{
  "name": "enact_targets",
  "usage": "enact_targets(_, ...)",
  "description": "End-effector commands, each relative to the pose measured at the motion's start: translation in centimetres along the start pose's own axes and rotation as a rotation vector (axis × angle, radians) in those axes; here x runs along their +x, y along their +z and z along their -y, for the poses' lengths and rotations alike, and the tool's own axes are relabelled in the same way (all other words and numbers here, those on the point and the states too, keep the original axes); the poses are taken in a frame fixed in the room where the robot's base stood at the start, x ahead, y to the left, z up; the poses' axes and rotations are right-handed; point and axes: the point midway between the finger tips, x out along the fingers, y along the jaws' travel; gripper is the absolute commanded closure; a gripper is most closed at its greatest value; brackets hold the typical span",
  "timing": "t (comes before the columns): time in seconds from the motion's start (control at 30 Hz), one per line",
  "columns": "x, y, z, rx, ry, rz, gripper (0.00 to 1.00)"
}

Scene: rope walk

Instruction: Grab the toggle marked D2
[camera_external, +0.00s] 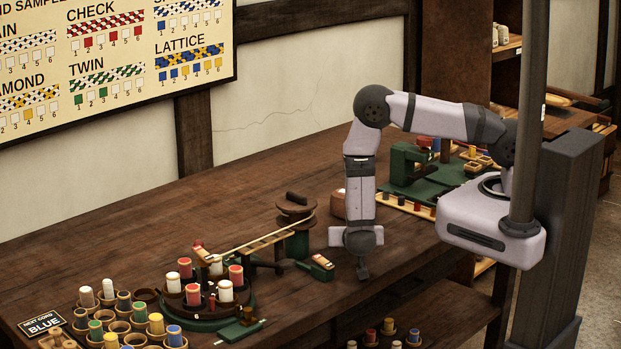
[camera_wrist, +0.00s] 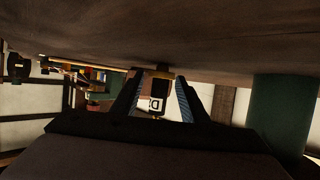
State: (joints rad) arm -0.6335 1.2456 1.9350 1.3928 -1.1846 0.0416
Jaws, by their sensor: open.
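The toggle with a white label (camera_wrist: 152,104) shows between my two fingers in the wrist view; the label appears to read D2. In the external view a small toggle with a pale and red top (camera_external: 322,261) sits on a green block at the front of the bench; its mark is too small to read there. My gripper (camera_external: 362,271) is low over the bench, just right of that toggle, with a gap between them in the picture. In the wrist view my gripper (camera_wrist: 153,100) is open, a finger on each side of the toggle; I cannot tell how far ahead it is.
A round green stand with red and white bobbins (camera_external: 205,295) is to the left. A wooden rail (camera_external: 265,242) runs from it to a brown spool post (camera_external: 295,212). A green machine (camera_external: 412,170) stands behind my arm. Bobbin cups (camera_external: 120,328) fill the front left.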

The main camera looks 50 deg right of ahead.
Motion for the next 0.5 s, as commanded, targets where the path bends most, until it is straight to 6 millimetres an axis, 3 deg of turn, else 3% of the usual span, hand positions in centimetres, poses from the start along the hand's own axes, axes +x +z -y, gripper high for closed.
enact_targets(0.1, -0.01, 0.02, 0.02, 0.000, 0.000, 0.000, 0.60)
enact_targets(0.27, -0.02, 0.02, 0.02, 0.000, 0.000, 0.000, 0.95)
enact_targets(0.5, -0.04, -0.01, 0.02, 0.000, 0.000, 0.000, 0.95)
